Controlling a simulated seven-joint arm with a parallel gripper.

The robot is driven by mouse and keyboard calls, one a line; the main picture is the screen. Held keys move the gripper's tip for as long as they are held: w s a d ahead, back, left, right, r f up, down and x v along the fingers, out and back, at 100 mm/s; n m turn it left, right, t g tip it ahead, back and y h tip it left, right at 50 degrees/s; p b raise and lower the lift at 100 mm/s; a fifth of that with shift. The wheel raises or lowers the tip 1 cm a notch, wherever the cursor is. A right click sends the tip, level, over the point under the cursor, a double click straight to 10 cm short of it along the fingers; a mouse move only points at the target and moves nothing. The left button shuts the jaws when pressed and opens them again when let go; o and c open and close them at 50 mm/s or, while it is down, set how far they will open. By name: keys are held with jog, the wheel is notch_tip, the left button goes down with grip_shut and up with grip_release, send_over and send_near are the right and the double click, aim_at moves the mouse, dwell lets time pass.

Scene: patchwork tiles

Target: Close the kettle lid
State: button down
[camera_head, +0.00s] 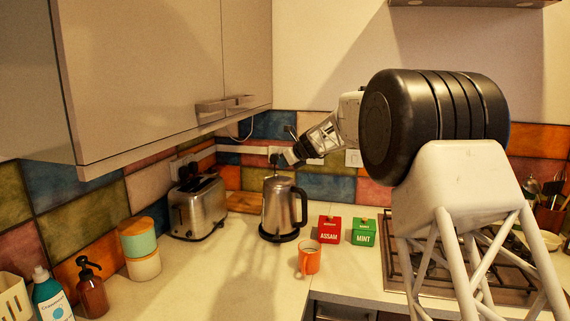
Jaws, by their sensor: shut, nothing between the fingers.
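The kettle (277,213) is brushed metal with a black handle on its right side and a black base. It stands upright on the counter near the middle of the head view. My gripper (277,160) is just above the top of the kettle, reaching in from the right. It is shut with nothing in it. The lid area at the kettle's top is small and partly dark beneath my gripper. I cannot tell the lid's angle or whether my fingers touch it.
A toaster (197,208) stands left of the kettle. An orange mug (309,258), a red Assam box (329,230) and a green Mint box (363,232) are to its right. A hob (470,262) lies farther right. Wall cabinets (160,75) hang at upper left.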

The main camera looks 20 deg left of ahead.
aim_at(276, 174)
jog(key=shift+w+a+f+g+h, duration=0.1)
jog(key=shift+a+g+h, duration=0.15)
jog(key=shift+h, duration=0.35)
jog(key=shift+w+a+f+g+h, duration=0.1)
jog(key=shift+a+g+h, duration=0.15)
jog(key=shift+h, duration=0.35)
jog(key=shift+w+a+f+g+h, duration=0.15)
jog(key=shift+a+f+g+h, duration=0.25)
jog(key=shift+h, duration=0.4)
jog(key=shift+x, duration=1)
jog(key=shift+a+f, duration=0.1)
jog(key=shift+a, duration=0.15)
